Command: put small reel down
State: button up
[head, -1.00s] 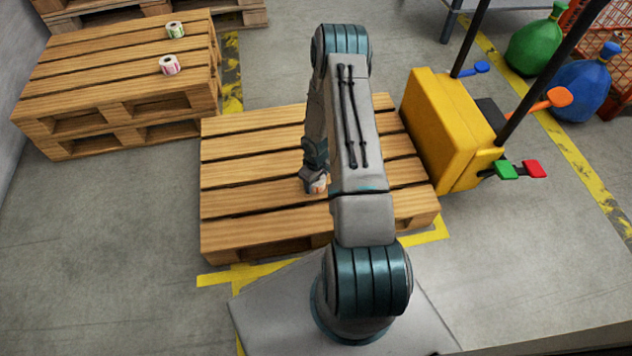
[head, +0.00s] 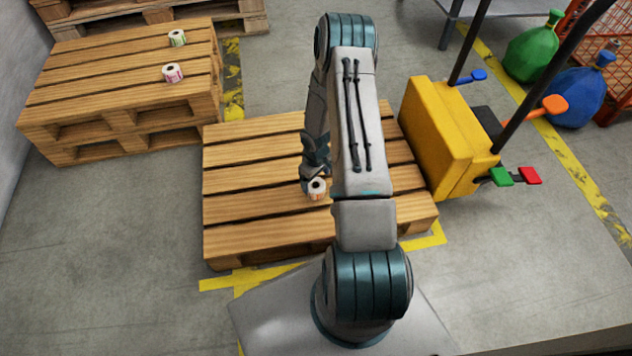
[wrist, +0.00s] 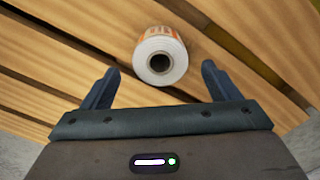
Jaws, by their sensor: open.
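The small reel (head: 316,189), white with an orange-printed side and a dark core hole, stands on the near wooden pallet (head: 240,208). It also shows in the wrist view (wrist: 160,56), on the slats just beyond my fingertips. My gripper (wrist: 157,84) is open, its two dark fingers to the left and right of the reel's near end, with gaps on both sides. In the head view my gripper (head: 316,172) is just above and behind the reel, partly hidden by my arm.
A stacked pallet (head: 110,85) at the back left bears a green-marked reel (head: 177,38) and a pink-marked reel (head: 172,73). A yellow pallet jack (head: 440,135) stands right of the near pallet. Green (head: 533,52) and blue (head: 580,92) bags sit at the back right.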

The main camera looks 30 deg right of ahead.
jog(key=s+a+r+m+h+p, duration=0.1)
jog(key=s+a+r, duration=0.1)
jog(key=r, duration=1.3)
jog(key=s+a+r+m+h+p, duration=0.1)
jog(key=a+r, duration=0.2)
jog(key=r, duration=1.2)
jog(key=s+a+r+m+y, duration=0.1)
jog(key=s+a+r, duration=0.3)
jog(key=s+r, duration=0.3)
jog(key=s+a+r+t+y, duration=0.1)
jog(key=s+a+r, duration=0.4)
jog(key=s+r, duration=0.2)
jog(key=shift+s+a+m, duration=0.2)
jog(key=shift+s+m, duration=0.2)
jog(key=shift+s, duration=0.55)
